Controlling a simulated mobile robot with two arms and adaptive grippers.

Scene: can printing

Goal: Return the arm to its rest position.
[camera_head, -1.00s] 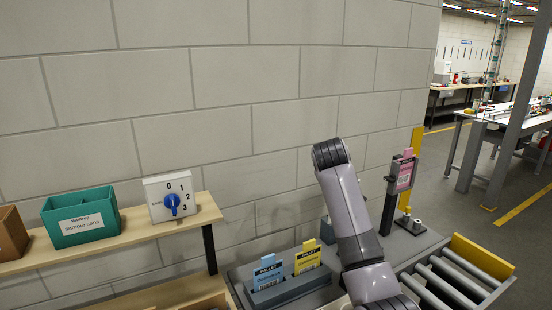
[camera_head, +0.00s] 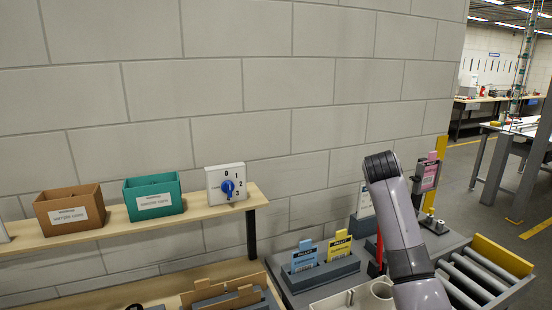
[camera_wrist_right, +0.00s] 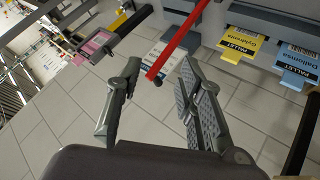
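My right arm (camera_head: 403,225) rises from the bottom right in the head view, its bent joint in front of the wall. My right gripper (camera_wrist_right: 158,68) shows in the right wrist view with its two fingers spread apart. I see nothing held between them. A red rod (camera_wrist_right: 180,40) appears near the fingertips in that view, seemingly beyond them. The right gripper cannot be made out in the head view. My left gripper is not in view.
A wooden shelf (camera_head: 98,238) holds a brown box (camera_head: 70,212), a green box (camera_head: 153,198) and a numbered dial (camera_head: 226,182). Blue (camera_head: 305,257) and yellow (camera_head: 340,246) pallet cards stand in a grey holder. A pink card (camera_head: 429,174) and rollers (camera_head: 470,280) are at right.

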